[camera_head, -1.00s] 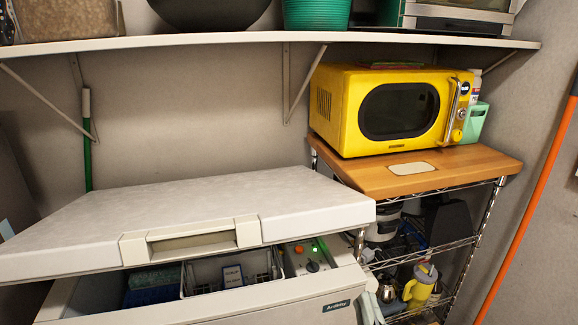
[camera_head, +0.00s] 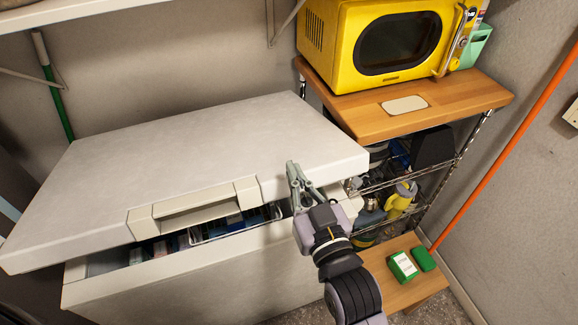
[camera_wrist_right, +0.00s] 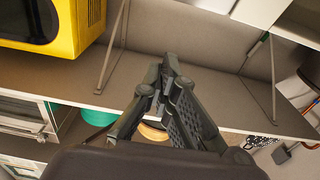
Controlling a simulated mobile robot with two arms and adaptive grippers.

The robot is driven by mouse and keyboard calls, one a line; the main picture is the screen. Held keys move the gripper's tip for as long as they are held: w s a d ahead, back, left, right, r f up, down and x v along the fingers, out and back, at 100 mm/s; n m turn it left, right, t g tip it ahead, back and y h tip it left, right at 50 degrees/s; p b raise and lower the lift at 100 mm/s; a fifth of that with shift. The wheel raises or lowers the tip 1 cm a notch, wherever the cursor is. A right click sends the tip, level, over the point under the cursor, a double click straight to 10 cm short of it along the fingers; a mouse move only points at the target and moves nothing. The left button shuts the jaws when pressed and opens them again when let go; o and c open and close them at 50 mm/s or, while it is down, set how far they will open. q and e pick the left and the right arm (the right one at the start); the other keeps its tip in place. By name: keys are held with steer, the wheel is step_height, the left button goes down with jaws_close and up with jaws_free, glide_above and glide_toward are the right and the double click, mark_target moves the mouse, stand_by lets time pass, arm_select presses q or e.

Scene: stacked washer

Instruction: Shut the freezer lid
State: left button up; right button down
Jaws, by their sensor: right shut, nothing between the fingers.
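The white chest freezer (camera_head: 190,282) stands at the lower left of the head view. Its lid (camera_head: 200,145) is partly open, with a gap along the front above the body. A beige handle (camera_head: 195,207) is on the lid's front edge. My right gripper (camera_head: 293,168) is shut and empty, pointing up at the lid's front edge, right of the handle. I cannot tell whether it touches the lid. In the right wrist view my closed fingers (camera_wrist_right: 166,66) show against the wall and shelf, with no lid clearly seen. My left gripper is not in view.
A wire rack with a wooden top (camera_head: 400,110) and a yellow microwave (camera_head: 385,40) stands right of the freezer. A low wooden stool (camera_head: 385,285) bears green items. An orange pole (camera_head: 510,140) leans at the right. A wall shelf (camera_head: 80,12) hangs above.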

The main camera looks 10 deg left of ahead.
glide_above(289, 194)
steer(key=shift+w+a+r+p, duration=0.1)
steer(key=shift+w+a+p, duration=0.1)
steer(key=shift+w+p, duration=0.15)
steer(key=f, duration=0.3)
steer(key=shift+s+d+p, duration=0.15)
steer(key=shift+s+p, duration=0.1)
steer(key=shift+p, duration=0.1)
steer(key=shift+s+d+f, duration=0.15)
steer(key=shift+s+f, duration=0.05)
steer(key=shift+f, duration=0.2)
steer(key=shift+w+f, duration=0.1)
steer(key=shift+f, duration=0.05)
